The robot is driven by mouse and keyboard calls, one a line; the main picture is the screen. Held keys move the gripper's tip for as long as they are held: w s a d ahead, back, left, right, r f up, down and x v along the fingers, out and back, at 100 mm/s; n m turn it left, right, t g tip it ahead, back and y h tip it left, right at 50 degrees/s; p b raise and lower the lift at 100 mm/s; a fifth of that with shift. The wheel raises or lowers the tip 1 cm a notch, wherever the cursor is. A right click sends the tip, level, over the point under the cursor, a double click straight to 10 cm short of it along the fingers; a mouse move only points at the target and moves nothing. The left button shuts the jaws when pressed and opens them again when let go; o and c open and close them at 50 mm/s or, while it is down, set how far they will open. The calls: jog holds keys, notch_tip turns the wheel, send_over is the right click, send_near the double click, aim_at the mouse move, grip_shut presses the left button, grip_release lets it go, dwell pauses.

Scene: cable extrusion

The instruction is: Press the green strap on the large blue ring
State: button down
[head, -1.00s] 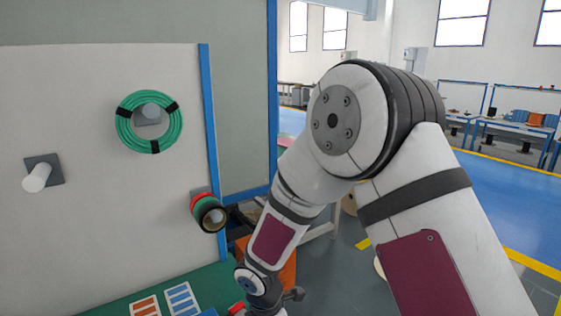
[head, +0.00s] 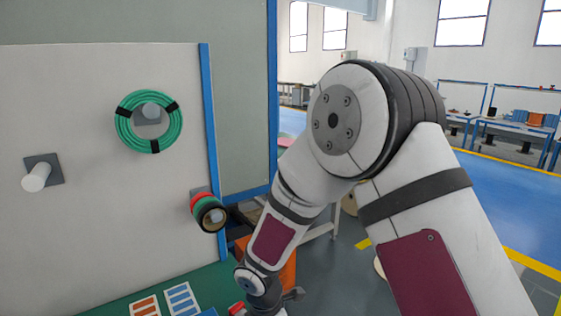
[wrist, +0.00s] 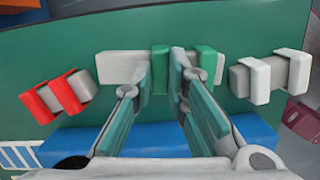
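In the wrist view, two green straps sit on a pale grey bar on a green surface. The left green strap (wrist: 160,69) lies between my fingertips, and the right green strap (wrist: 207,62) is just outside my right finger. My gripper (wrist: 162,70) is open, its two fingers reaching to the bar; I cannot tell whether they touch the left strap. I see no large blue ring in either view. In the head view, a green cable ring (head: 124,128) with black straps hangs on a wall peg. My gripper's fingers are out of the head view.
A bar with red straps (wrist: 57,95) lies left and one with white straps (wrist: 272,78) right. A blue block (wrist: 258,138) runs behind my fingers.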

notch_tip(320, 180, up, 8)
jog(key=p, duration=0.5)
dwell(0.5)
dwell(0.5)
